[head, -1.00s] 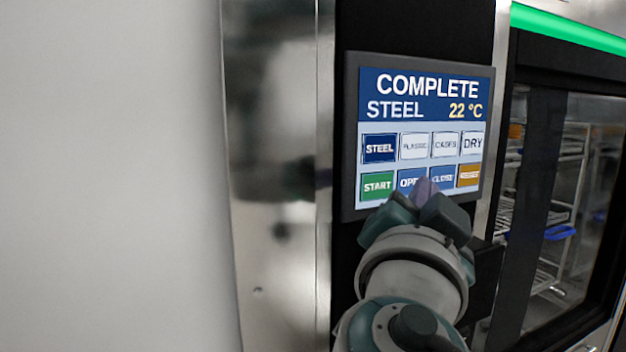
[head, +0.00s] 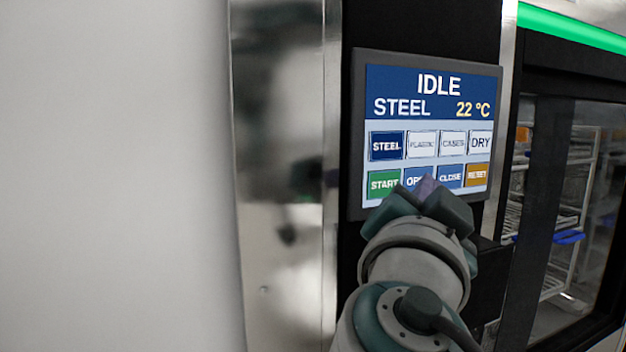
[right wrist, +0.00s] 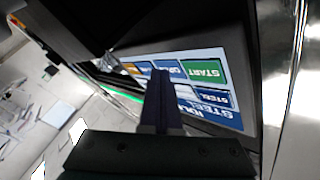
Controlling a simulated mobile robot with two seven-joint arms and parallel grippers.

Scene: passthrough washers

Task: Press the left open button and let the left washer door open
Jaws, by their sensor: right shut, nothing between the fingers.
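The washer's touch panel (head: 434,140) reads IDLE, STEEL and 22 °C. The open button (head: 413,182) is the blue one between the green START and the blue CLOSE, partly covered by my gripper. My right gripper (head: 426,188) is shut and empty, its tips at the lower edge of the open button; I cannot tell whether they touch. In the right wrist view the shut fingers (right wrist: 161,95) point at the panel (right wrist: 240,100), beside the green START button (right wrist: 203,72). The washer door (head: 535,210) is dark-framed glass at the right; it looks shut. My left gripper is out of view.
A green light strip (head: 575,27) runs above the door. A wire rack with blue parts (head: 565,237) shows through the glass. A steel post (head: 280,180) and a plain pale wall (head: 115,170) stand left of the panel.

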